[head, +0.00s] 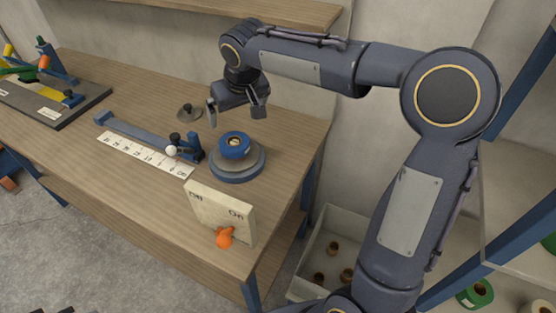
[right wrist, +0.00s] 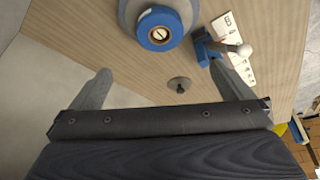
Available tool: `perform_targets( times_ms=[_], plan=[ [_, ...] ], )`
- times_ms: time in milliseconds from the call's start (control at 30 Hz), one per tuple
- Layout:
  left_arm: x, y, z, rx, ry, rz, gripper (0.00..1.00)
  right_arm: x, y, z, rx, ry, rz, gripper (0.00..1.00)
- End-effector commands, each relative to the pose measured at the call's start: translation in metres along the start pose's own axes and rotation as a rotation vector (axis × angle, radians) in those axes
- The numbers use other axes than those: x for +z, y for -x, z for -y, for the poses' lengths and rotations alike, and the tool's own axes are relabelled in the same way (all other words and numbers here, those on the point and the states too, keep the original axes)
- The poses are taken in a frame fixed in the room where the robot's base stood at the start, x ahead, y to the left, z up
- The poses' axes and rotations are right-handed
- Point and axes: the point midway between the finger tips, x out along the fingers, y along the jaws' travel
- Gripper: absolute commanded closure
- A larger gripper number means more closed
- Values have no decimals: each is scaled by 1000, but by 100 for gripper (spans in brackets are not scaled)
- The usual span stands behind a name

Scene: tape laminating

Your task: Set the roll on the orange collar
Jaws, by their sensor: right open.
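My right gripper (head: 236,110) is open and empty above the table's back edge; in the right wrist view its fingers stand wide apart (right wrist: 163,82). A blue roll-like hub (head: 235,146) with a pale centre sits on a round grey base (head: 238,170); it shows at the top of the right wrist view (right wrist: 160,28). A small orange part (head: 44,62) shows on the fixture at the far left, beside green and yellow parts. I cannot tell whether it is the orange collar. A green roll (head: 475,292) lies on the right shelf. My left gripper is out of view.
A ruler strip (head: 143,155) and blue arm with a white knob lie mid-table. A small grey disc with a knob (head: 188,112) stands behind. A crate (head: 318,228) with brown cores is right of the table.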

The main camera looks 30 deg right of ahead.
Motion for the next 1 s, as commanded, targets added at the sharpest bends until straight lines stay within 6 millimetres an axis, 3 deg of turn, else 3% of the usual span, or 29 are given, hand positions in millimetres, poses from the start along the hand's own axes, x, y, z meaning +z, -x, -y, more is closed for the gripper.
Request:
perform_targets(
  times_ms=[67,167,267,400,500,600,700,800,1000],
  plan=[
    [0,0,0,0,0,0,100,7,6,-4,0,-2,-2,0],
    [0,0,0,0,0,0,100,33,23,-15,-5,-10,-4,0],
    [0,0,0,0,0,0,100,82,46,-29,-25,-37,-3,0],
    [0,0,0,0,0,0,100,166,66,-40,-90,-107,-15,0],
    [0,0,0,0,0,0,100,219,69,-36,-153,-167,-36,0],
    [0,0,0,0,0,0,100,260,66,-27,-215,-218,-62,0],
    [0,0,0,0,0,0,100,285,62,-17,-263,-255,-84,0],
    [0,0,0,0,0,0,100,298,59,-11,-291,-274,-97,0],
    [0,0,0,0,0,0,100,302,57,-9,-301,-279,-100,0]
  ],
)
